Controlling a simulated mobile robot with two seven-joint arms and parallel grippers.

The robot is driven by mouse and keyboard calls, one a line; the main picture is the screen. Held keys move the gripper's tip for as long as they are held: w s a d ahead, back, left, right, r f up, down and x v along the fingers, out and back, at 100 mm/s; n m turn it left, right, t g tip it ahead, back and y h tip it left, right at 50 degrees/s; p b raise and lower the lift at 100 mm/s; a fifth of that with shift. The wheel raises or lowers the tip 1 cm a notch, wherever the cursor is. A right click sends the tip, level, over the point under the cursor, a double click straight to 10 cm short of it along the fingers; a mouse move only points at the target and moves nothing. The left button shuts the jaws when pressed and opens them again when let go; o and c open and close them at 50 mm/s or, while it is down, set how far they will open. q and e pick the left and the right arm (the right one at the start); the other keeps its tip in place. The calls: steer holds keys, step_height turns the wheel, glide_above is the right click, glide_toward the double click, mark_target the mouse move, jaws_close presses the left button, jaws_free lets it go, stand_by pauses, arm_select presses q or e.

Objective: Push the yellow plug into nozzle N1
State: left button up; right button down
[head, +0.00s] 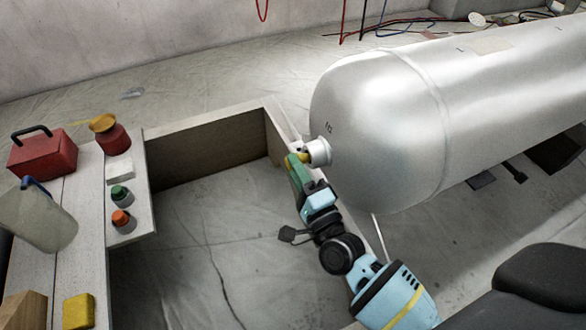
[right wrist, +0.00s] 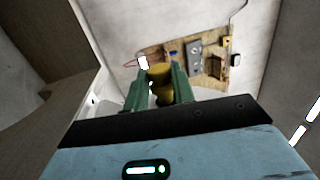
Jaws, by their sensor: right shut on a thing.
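The yellow plug (head: 304,157) is between the green fingers of my right gripper (head: 297,163), at the mouth of the nozzle N1 (head: 319,150). The nozzle is a short metal stub on the domed end of the silver tank (head: 372,118), with a small mark above it. How far the plug sits in the nozzle, I cannot tell. In the right wrist view, the plug (right wrist: 160,78) shows between both fingers (right wrist: 160,88); I cannot make out the nozzle there. My left gripper is out of view.
A board (head: 146,216) at left holds a green-topped piece (head: 119,194), an orange-topped piece (head: 121,217) and a red pot (head: 111,137). A red toolbox (head: 42,153), a jug (head: 40,217) and a yellow block (head: 78,311) are nearby. The sheeted floor (head: 205,262) between is open.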

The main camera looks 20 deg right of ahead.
steer(key=shift+d, duration=1.05)
steer(key=c, duration=1.1)
jaws_free()
steer(key=p+v, duration=0.1)
steer(key=v, duration=0.7)
steer(key=shift+p, duration=0.4)
steer(key=shift+w+r, duration=0.1)
steer(key=shift+r, duration=0.05)
